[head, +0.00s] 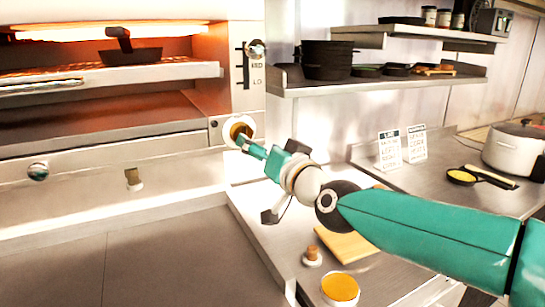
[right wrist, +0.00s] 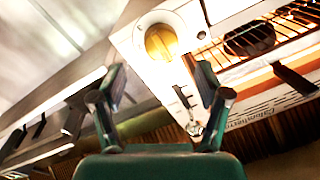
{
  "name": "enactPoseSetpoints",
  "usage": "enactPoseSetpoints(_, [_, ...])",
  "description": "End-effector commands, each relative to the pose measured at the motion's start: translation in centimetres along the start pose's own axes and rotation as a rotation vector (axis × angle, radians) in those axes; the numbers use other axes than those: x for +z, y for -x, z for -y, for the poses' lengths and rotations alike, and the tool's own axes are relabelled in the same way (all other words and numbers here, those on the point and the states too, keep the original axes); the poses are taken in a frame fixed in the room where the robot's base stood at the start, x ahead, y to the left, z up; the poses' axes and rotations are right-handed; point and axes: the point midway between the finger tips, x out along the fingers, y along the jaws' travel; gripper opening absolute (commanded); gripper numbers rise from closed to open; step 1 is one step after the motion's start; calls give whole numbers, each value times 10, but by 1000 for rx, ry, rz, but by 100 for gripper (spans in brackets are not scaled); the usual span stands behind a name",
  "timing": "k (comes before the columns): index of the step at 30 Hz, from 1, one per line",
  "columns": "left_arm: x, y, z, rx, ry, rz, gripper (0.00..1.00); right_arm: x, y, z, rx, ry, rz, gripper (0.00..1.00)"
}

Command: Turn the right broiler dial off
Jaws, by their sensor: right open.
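The broiler (head: 110,145) stands at the left in the head view, its upper element glowing orange. A round brass dial with a pale ring (head: 238,130) sits at the lower right of its front. My right gripper (head: 248,146) is close to this dial, overlapping its lower edge in the head view. In the right wrist view, the dial (right wrist: 160,42) shows beyond the gap between the fingers of my right gripper (right wrist: 160,78), which are apart and empty. Contact with the dial cannot be told. My left gripper is not in view.
A lever knob (head: 256,48) on a marked slot is above the dial. A dark pan (head: 131,56) sits on the broiler rack. The counter holds a cutting board (head: 346,243), an orange-topped cup (head: 340,289) and a large pot (head: 516,150). A shelf (head: 390,85) holds dark pans.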

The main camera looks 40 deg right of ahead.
Motion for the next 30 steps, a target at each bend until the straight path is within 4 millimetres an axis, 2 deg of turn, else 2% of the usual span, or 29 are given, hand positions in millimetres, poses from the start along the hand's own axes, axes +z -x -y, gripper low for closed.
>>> enactPoseSetpoints(3, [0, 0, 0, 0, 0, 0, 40, 0, 24, 0, -1, 0, -1, 75])
enactPoseSetpoints(9, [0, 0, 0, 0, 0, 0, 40, 0, 46, 0, -1, 0, 0, 75])
enactPoseSetpoints(30, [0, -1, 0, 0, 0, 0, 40, 1, 51, 0, 0, 0, 1, 75])
